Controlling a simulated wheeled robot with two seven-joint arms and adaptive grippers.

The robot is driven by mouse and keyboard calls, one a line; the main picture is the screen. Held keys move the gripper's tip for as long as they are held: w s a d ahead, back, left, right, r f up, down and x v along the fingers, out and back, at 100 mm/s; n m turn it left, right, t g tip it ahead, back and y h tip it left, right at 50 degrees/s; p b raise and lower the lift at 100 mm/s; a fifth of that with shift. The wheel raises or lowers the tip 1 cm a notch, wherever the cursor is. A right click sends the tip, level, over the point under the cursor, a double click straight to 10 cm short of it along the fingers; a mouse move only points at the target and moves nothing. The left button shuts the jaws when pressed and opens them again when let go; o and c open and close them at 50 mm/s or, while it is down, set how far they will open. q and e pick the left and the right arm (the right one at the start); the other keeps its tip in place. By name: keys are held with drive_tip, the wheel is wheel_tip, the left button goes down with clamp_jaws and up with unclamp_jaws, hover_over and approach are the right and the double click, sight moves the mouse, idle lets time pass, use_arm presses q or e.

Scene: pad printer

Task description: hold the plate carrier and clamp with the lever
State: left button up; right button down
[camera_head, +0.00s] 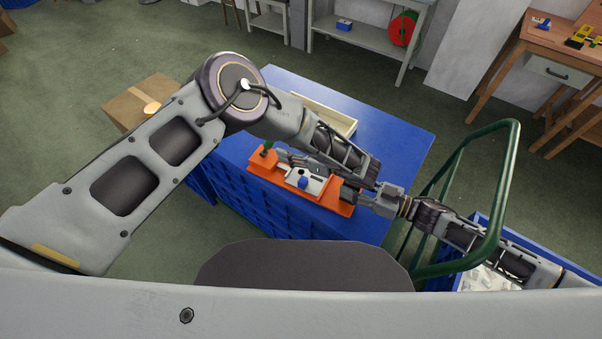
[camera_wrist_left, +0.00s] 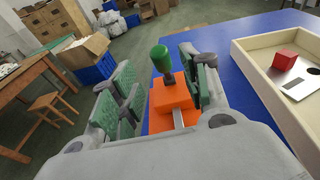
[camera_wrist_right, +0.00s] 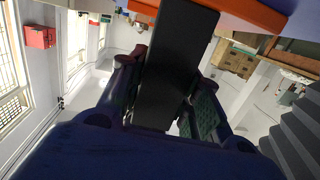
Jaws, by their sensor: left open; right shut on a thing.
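The orange clamp base (camera_head: 341,208) lies on the blue cabinet top. Its lever with a green knob (camera_head: 267,147) stands at the left end. In the left wrist view the knob (camera_wrist_left: 160,57) rises upright between the green pads of my open left gripper (camera_wrist_left: 158,85), which are apart from it. My left gripper (camera_head: 284,158) partly covers the base in the head view. My right gripper (camera_head: 354,194) is at the base's right end. In the right wrist view it is shut on a dark flat bar (camera_wrist_right: 177,55), apparently the plate carrier. Its far end is hidden.
A pale tray (camera_head: 322,112) stands behind the base; the left wrist view shows a red block (camera_wrist_left: 285,60) and a light plate (camera_wrist_left: 299,86) in it. A green cart rail (camera_head: 507,190) is close to my right arm. The cabinet top (camera_head: 395,135) is clear at the right.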

drive_tip(key=shift+s+d+f, duration=0.15)
drive_tip(key=shift+f, duration=0.35)
drive_tip(key=c, duration=1.2)
unclamp_jaws()
drive_tip(key=shift+o, duration=1.3)
drive_tip(key=shift+r, duration=0.2)
drive_tip(key=shift+r, duration=0.1)
drive_tip(key=shift+v, duration=5.45)
drive_tip(key=shift+s+d, duration=0.1)
drive_tip(key=shift+d, duration=0.35)
